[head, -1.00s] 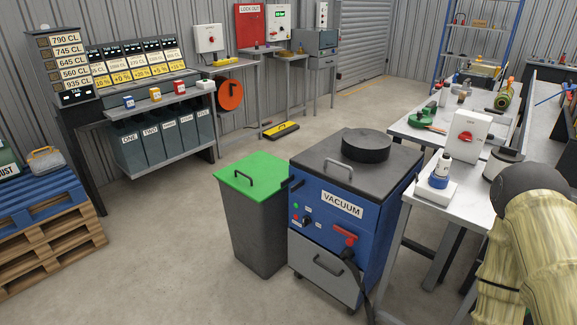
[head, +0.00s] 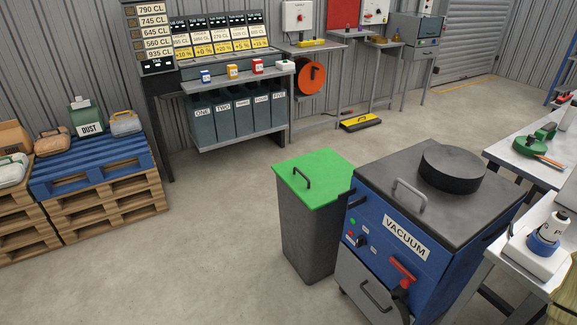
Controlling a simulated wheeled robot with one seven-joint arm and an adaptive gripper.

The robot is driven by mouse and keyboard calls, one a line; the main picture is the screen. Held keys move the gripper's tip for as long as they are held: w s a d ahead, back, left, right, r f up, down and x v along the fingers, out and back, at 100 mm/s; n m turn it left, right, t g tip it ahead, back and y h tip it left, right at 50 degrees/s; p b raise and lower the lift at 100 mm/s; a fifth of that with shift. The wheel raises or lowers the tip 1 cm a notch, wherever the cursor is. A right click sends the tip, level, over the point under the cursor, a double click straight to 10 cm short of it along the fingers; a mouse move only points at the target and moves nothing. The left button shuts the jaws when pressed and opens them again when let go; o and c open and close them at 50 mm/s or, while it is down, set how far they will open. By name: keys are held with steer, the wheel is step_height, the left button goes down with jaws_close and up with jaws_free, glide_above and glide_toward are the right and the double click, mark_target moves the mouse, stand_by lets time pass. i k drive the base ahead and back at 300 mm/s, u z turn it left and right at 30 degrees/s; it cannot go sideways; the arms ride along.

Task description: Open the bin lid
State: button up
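A dark grey bin (head: 308,238) stands on the floor right of the middle in the head view. Its green lid (head: 316,177) lies flat and shut on top. A dark handle (head: 301,178) is on the lid near its left front side. My gripper is not in the head view, so I cannot see its fingers.
A blue vacuum unit (head: 404,243) stands close to the bin's right side, with a grey top and a black round cap. Blue and wooden pallets (head: 100,190) stand at the left. A shelf bench with labelled bins (head: 240,112) is behind. The floor left of the bin is clear.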

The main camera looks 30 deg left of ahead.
mark_target(316, 178)
steer(key=u, duration=0.65)
steer(key=i, duration=0.6)
steer(key=u, duration=0.75)
